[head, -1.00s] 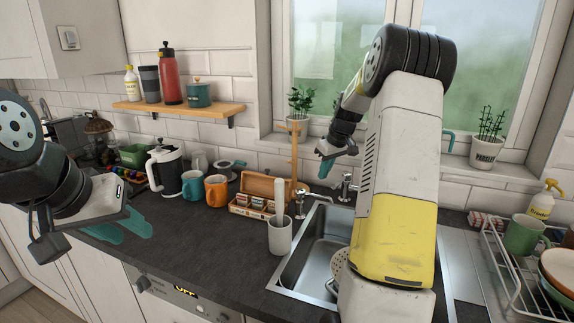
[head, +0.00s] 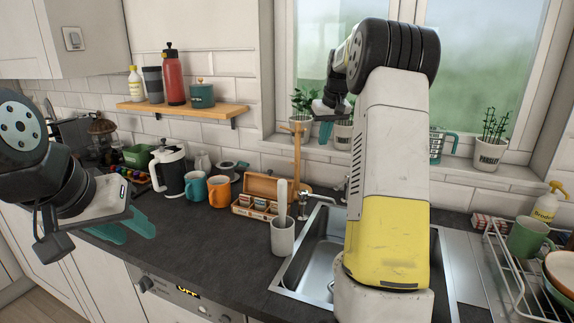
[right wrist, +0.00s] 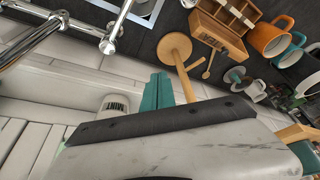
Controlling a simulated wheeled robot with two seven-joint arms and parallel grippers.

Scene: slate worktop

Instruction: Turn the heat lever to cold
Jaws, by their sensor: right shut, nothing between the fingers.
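The chrome tap stands behind the sink, largely hidden by my right arm in the head view; a chrome fitting (head: 304,194) shows left of that arm. In the right wrist view, chrome tap parts (right wrist: 108,46) lie at the upper left; I cannot tell which part is the heat lever or how it is set. My right gripper (head: 326,131), with teal fingers, is shut and empty above the back of the counter, near the window sill. Its fingers (right wrist: 157,92) are apart from the chrome parts. My left gripper (head: 123,230) is open and empty over the counter's front left.
A wooden mug stand (head: 296,160) rises close to my right gripper. A grey utensil pot (head: 283,237) stands left of the sink (head: 293,272). Potted plants (head: 489,153) line the sill. A dish rack (head: 508,268) is at the right. The counter's middle front is clear.

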